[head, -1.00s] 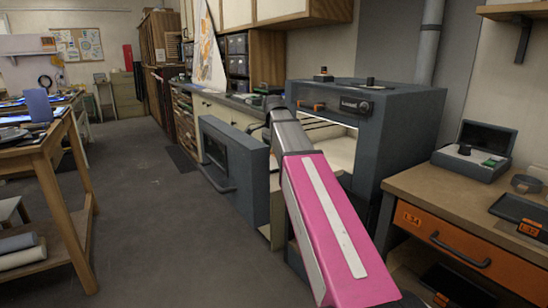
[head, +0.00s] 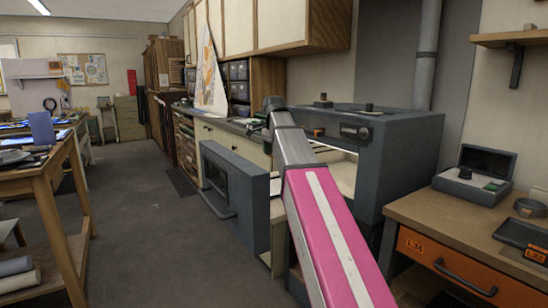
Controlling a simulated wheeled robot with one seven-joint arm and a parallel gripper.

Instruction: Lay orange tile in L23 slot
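No orange tile can be made out in the head view. No slot marked L23 can be read. My arm reaches forward across the middle, with a pink link and a grey link ending in a dark joint in front of the kiln-like box. My gripper is not clearly distinguishable beyond that joint, so its fingers and anything between them cannot be seen.
The grey kiln-like box (head: 400,140) stands right of centre, its thick door (head: 236,195) swung open to the left. A workbench (head: 425,207) with an orange drawer (head: 450,262) is at right. A wooden table (head: 45,180) is at left. The grey floor (head: 140,235) between is clear.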

